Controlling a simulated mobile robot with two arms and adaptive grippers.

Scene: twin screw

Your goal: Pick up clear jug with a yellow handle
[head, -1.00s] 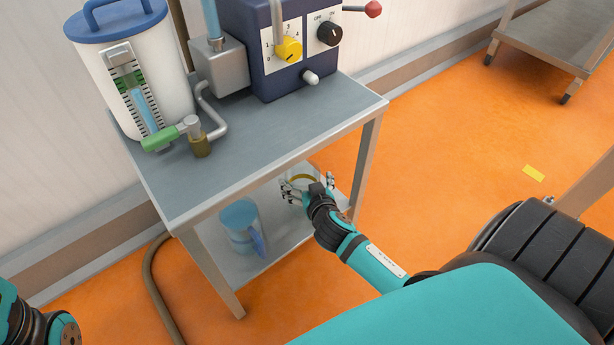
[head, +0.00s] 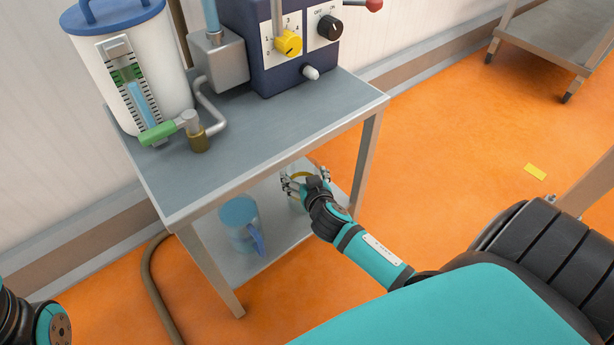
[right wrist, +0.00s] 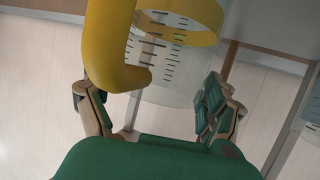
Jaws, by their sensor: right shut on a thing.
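The clear jug with a yellow handle (head: 297,203) is on the right of the lower shelf, partly hidden behind my right gripper (head: 304,182). In the right wrist view the curved yellow handle (right wrist: 118,45) is very close, and the clear wall with dark graduation marks (right wrist: 165,58) shows behind it. My right gripper is shut on the jug, with fingers at both sides of the handle. Whether the jug's base touches the shelf cannot be told. A blue-tinted jug (head: 238,215) stands to its left. My left gripper is out of view; only part of that arm shows at lower left.
The metal cart's top (head: 240,160) is above the jugs and its legs (head: 366,165) flank the shelf. On top stand a white canister with a blue lid (head: 150,60) and a dark blue control box (head: 262,65). A hose (head: 153,280) runs down the left. Orange floor is open at right.

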